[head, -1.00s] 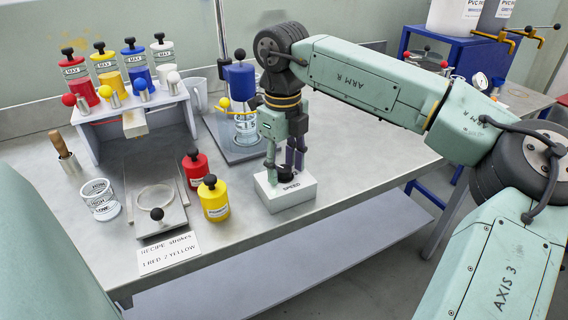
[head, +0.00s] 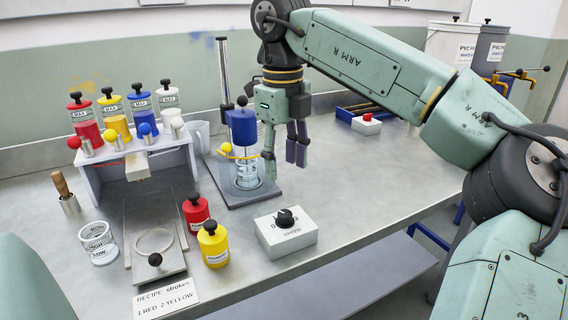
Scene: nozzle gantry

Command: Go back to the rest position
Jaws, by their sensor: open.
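My gripper (head: 284,156) hangs from my raised arm above the steel bench, fingers pointing down, open and empty. It is apart from the white SPEED box (head: 288,238), whose black knob (head: 284,217) shows clear below and in front of the fingers. The blue-headed mixer stand (head: 241,127) with a glass beaker (head: 249,173) is behind and left of the fingers; I cannot tell the gap between them.
A rack (head: 96,186) with coloured bottles stands at the left. Red (head: 194,211) and yellow (head: 213,244) bottles stand near the SPEED box. A white box with a red button (head: 366,125) sits at the back right. The bench (head: 350,195) right of the SPEED box is clear.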

